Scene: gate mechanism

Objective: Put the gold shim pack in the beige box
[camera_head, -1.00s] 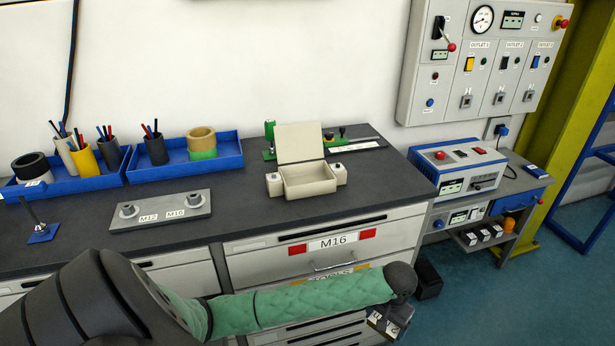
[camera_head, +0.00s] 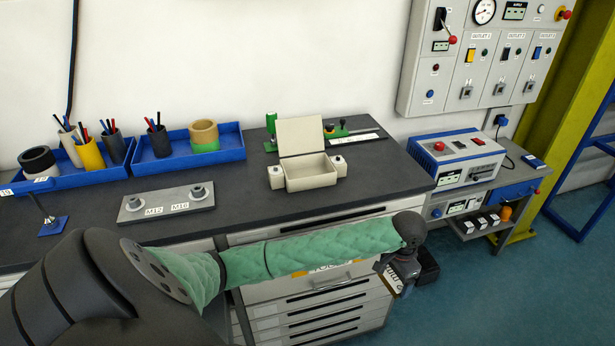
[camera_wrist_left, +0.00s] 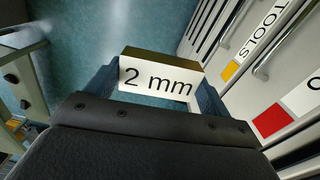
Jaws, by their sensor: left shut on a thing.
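The beige box (camera_head: 311,178) stands on the dark bench top with its lid (camera_head: 300,136) raised at the back. Its inside looks empty. My left gripper (camera_head: 390,280) is in front of the drawers, right of and below the box, pointing down. In the left wrist view, the left gripper (camera_wrist_left: 155,88) is shut on the gold shim pack (camera_wrist_left: 160,60), which shows a gold top edge and a white face marked "2 mm". In the head view the pack is small and partly hidden by the gripper. My right gripper is not in view.
A grey plate marked M12 and M16 (camera_head: 166,203) lies left of the box. Blue trays (camera_head: 188,152) with pen cups and tape rolls stand behind it. A green fixture (camera_head: 345,132) is behind the box. A blue-white power unit (camera_head: 458,160) stands on the right.

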